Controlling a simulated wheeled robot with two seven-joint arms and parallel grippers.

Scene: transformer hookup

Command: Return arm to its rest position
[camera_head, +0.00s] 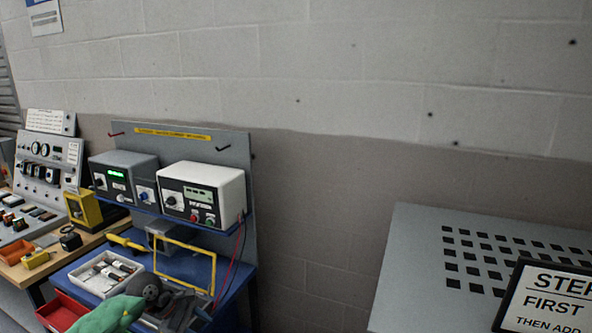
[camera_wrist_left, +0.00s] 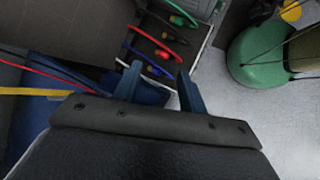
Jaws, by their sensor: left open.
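My left gripper (camera_wrist_left: 158,80) shows in the left wrist view. Its two blue fingers stand apart with nothing held between them. Beyond the fingertips is a dark panel or tray (camera_wrist_left: 165,42) with several coloured leads and plugs, among them green, red and blue ones. I cannot tell how far the fingers are from it. I cannot make out either gripper clearly in the head view, and my right gripper is in neither view.
In the head view, a blue bench (camera_head: 88,262) carries a white instrument (camera_head: 228,190), a grey instrument (camera_head: 122,160), a white tray (camera_head: 82,279) and a green item (camera_head: 105,316). A grey perforated surface (camera_head: 410,270) stands at right. A green rounded object (camera_wrist_left: 250,65) is right of the fingers.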

